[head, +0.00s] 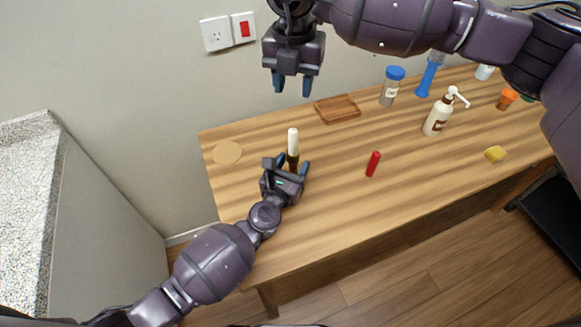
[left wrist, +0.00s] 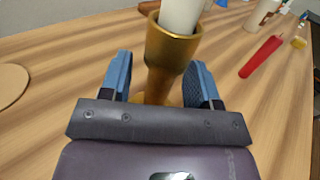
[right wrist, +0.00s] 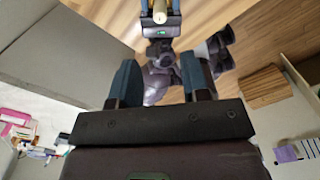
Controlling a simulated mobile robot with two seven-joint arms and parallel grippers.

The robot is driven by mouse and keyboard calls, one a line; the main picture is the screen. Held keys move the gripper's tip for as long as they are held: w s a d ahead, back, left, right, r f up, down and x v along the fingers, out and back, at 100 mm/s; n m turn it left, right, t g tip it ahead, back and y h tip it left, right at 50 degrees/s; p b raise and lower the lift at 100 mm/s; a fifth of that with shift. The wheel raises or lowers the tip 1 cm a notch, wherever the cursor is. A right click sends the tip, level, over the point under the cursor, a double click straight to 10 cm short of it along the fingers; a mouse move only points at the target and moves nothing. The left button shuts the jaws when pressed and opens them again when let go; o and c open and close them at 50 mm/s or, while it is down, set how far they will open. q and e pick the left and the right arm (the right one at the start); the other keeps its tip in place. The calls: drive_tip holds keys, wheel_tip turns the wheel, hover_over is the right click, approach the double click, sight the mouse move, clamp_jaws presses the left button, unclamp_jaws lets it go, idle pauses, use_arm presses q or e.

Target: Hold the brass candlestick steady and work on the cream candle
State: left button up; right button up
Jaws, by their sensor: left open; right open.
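The cream candle (head: 293,138) stands upright in the brass candlestick (head: 292,157) on the wooden table. In the left wrist view, the brass cup (left wrist: 170,46) surrounds the base of the candle (left wrist: 181,14). My left gripper (head: 293,165) is open, with its fingers on either side of the candlestick's stem; the lower stem and foot are mostly hidden. My right gripper (head: 292,87) is open and empty, pointing down above the table in the head view. In the right wrist view, the candle top (right wrist: 159,14) shows beyond the fingers, apart from them.
A round tan disc (head: 227,152) lies left of the candlestick, and a wooden tray (head: 337,108) lies behind it. Farther right are a blue-lidded jar (head: 391,88), a pump bottle (head: 437,117) and a yellow sponge (head: 495,154). The front middle is clear.

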sight(293, 130)
use_arm(q)
clamp_jaws()
use_arm(e)
drive_tip(key=shift+o, duration=1)
wheel_tip(293, 130, down, 4)
drive_tip(key=m, duration=0.5)
drive_tip(key=shift+r, duration=0.25)
wheel_tip(293, 130, down, 12)
drive_tip(key=shift+r, duration=0.1)
drive_tip(key=shift+c, duration=0.3)
clamp_jaws()
drive_tip(key=shift+r, duration=0.1)
drive_tip(key=shift+r, duration=2.85)
